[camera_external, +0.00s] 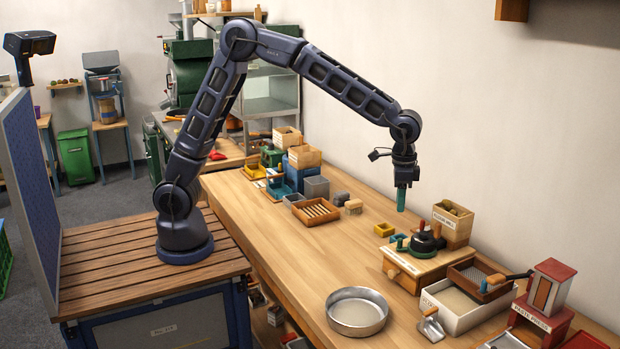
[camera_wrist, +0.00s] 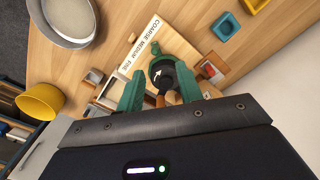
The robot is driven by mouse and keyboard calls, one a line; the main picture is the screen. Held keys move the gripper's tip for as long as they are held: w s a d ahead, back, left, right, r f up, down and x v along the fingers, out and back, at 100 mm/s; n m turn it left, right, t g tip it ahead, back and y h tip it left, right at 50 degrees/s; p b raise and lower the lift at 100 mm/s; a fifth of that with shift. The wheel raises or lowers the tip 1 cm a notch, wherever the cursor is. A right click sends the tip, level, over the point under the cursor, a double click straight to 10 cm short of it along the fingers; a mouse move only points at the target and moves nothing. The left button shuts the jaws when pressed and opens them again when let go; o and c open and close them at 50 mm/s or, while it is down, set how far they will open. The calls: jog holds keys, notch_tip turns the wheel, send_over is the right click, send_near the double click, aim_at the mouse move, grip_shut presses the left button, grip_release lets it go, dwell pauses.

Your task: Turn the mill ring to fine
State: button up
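The mill (camera_external: 427,242) is dark and round on a wooden box on the bench at the right; a crank with a red knob shows on it.
A round metal pan (camera_external: 357,312) stands at the front. A wooden bin (camera_external: 453,224) stands close behind the mill. A small yellow tray (camera_external: 385,229) lies left of the mill, and a white-sided crate (camera_external: 465,312) in front right. The middle of the bench is clear.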

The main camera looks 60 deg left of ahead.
jog(key=f, duration=0.4)
jog(key=d+f, duration=0.1)
jog(key=f, duration=0.6)
jog(key=shift+d+f, duration=0.25)
jog(key=shift+f, duration=0.15)
grip_shut()
